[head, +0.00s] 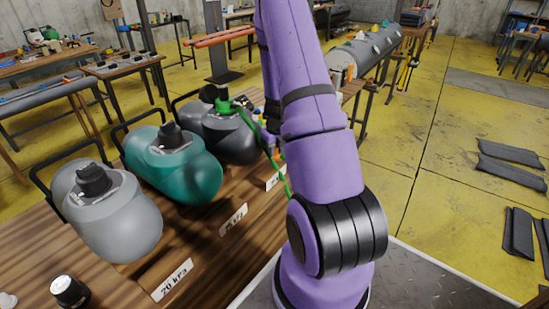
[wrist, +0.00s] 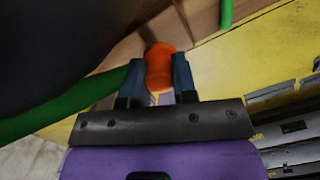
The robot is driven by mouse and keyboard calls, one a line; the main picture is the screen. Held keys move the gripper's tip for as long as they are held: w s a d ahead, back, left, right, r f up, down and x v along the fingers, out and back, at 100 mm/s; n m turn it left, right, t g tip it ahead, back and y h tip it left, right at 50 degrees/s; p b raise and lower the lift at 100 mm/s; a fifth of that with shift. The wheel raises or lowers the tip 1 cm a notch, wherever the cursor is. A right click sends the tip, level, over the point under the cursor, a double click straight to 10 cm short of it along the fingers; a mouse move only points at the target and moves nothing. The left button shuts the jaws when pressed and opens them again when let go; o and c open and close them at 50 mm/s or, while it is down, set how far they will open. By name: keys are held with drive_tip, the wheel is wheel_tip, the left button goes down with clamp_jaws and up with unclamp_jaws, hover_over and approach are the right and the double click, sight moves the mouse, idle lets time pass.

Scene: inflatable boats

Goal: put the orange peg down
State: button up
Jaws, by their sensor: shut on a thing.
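The orange peg (wrist: 159,66) is upright in the wrist view, between the two dark blue fingers of my gripper (wrist: 160,82). My gripper is shut on it, and the fingers hide part of its sides. Wooden boards show just beyond the peg. I cannot tell whether its far end touches them. In the head view my purple arm hides most of my gripper, and I cannot make out the peg surely.
A grey float (head: 120,222), a teal float (head: 185,172) and a black float (head: 232,140) lie on the wooden bench (head: 215,262), with labels along its front. A green hose (head: 284,180) hangs from the black float, close to my arm. A dark rounded mass (wrist: 50,50) fills the wrist view's upper left.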

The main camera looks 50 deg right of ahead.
drive_tip(key=shift+f, duration=1.75)
drive_tip(key=shift+f, duration=0.1)
drive_tip(key=o, duration=0.9)
